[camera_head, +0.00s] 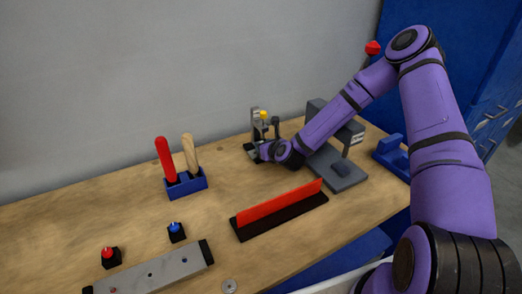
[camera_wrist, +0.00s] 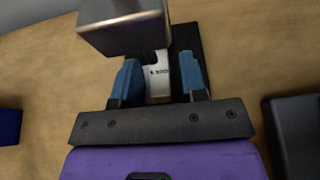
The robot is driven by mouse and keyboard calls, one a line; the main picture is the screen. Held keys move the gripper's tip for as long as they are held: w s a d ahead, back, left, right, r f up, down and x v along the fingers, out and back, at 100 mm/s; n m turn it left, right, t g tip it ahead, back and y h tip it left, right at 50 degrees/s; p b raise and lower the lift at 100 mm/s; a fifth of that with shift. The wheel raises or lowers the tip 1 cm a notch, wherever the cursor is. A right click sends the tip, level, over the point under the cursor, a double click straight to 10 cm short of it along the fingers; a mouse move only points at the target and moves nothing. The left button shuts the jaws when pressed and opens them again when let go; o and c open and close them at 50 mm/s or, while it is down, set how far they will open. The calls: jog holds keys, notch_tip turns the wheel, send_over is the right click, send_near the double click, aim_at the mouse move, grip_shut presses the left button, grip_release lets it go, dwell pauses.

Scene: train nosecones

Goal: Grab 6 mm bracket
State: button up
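The bracket (camera_wrist: 158,82) is a pale metal piece with small dark lettering, too small to read, in the wrist view. It stands between the two blue fingers of my gripper (camera_wrist: 158,78). A gap shows on both sides of it, so the gripper looks open around it and apart from it. A grey metal block (camera_wrist: 124,28) hides what lies beyond the bracket. In the head view my gripper (camera_head: 262,152) is at the foot of a small grey fixture (camera_head: 255,122) with a yellow knob; the bracket cannot be made out there.
A grey press-like stand (camera_head: 350,178) is close to the right of my arm. A blue holder (camera_head: 187,187) with red and wooden handles, a red strip on a black base (camera_head: 283,216), two buttons and a grey bar (camera_head: 160,272) are on the wooden table (camera_head: 60,225).

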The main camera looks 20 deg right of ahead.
grip_shut()
jog(key=shift+r, duration=0.1)
